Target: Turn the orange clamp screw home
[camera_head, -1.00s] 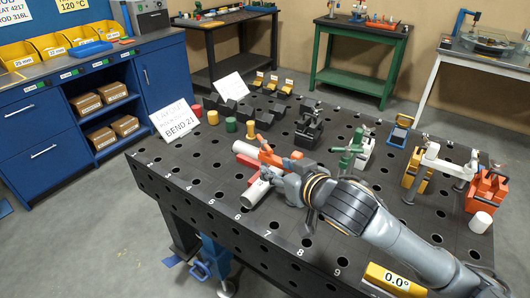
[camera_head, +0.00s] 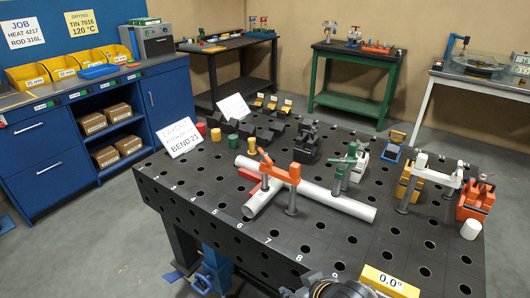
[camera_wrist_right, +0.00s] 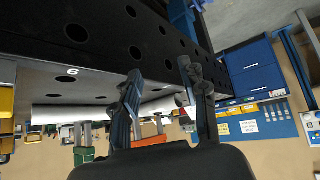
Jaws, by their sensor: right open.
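The orange clamp (camera_head: 280,170) stands on the dark perforated table, its arm over the white pipes and its grey post (camera_head: 291,200) at the right end. Its screw end, at the arm's left, is too small to read in detail. A long white pipe (camera_head: 335,202) and a shorter white pipe (camera_head: 258,205) meet near it. My right gripper shows in the right wrist view (camera_wrist_right: 160,75), its two dark fingers spread apart with nothing between them. It is apart from the clamp. My left gripper is not in view.
A green clamp (camera_head: 345,166) stands to the right of the orange one. A red block (camera_head: 248,175) lies beside the pipes. An angle readout (camera_head: 391,281) shows 0.0° at the front edge.

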